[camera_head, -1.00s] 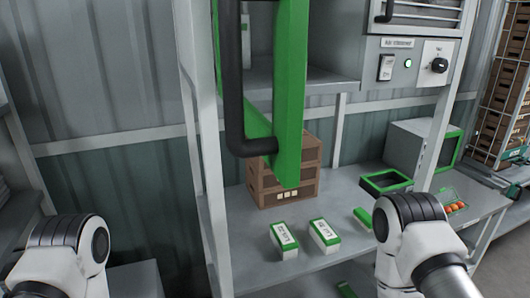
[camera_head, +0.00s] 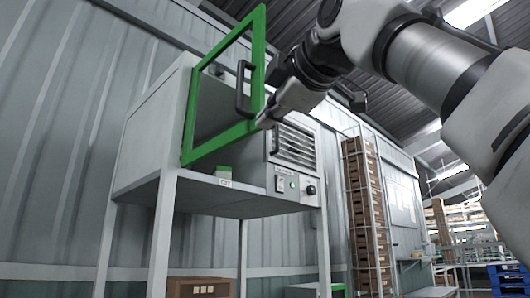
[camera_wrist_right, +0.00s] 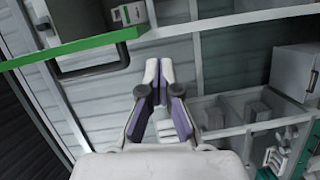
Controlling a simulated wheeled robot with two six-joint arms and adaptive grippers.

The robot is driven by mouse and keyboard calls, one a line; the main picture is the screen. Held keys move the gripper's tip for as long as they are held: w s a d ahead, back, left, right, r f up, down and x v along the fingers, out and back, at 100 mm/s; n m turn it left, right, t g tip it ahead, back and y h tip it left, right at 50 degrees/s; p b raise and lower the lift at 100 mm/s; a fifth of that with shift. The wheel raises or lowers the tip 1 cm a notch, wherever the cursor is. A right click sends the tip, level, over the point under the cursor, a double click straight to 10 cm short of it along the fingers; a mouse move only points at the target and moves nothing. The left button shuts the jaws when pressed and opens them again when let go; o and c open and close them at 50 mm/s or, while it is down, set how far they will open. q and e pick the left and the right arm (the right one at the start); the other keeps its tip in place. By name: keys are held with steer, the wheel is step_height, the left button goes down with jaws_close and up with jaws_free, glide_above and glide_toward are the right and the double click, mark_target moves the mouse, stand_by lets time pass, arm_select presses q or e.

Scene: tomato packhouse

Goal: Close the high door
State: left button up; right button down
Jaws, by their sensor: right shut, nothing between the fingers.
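The high door has a green frame (camera_head: 257,55) with a black bar handle (camera_head: 243,88). It stands open, swung out from the grey cabinet (camera_head: 152,130) on tall legs. My right gripper (camera_head: 262,121) is shut and empty, and in the head view it overlaps the door's lower free corner; I cannot tell whether it touches. In the right wrist view, the shut fingers (camera_wrist_right: 157,70) point forward, with the green door edge (camera_wrist_right: 75,47) and the dark handle (camera_wrist_right: 95,70) to their upper left. My left gripper is not in view.
A small green-and-white box (camera_head: 224,173) sits on the cabinet floor. A vent and control panel (camera_head: 292,184) are on the cabinet's right. Brown crates (camera_head: 363,215) are stacked in a rack further right. A brown crate (camera_head: 199,287) stands below the cabinet.

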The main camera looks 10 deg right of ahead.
steer(key=s+a+r+n, duration=0.1)
steer(key=s+r+n, duration=0.1)
steer(key=s+r, duration=0.35)
steer(key=p, duration=0.6)
glide_toward(242, 101)
steer(key=shift+t+y, duration=0.3)
steer(key=shift+y, duration=0.1)
steer(key=w+a+f, duration=0.2)
steer(key=w, duration=0.1)
steer(key=w+a+f, duration=0.1)
steer(key=w, duration=0.1)
steer(key=shift+w+a+f, duration=0.1)
steer(key=shift+w+a, duration=0.1)
steer(key=d, duration=0.1)
steer(key=w+d, duration=0.2)
steer(key=shift+d+f, duration=0.25)
steer(key=shift+f, duration=0.05)
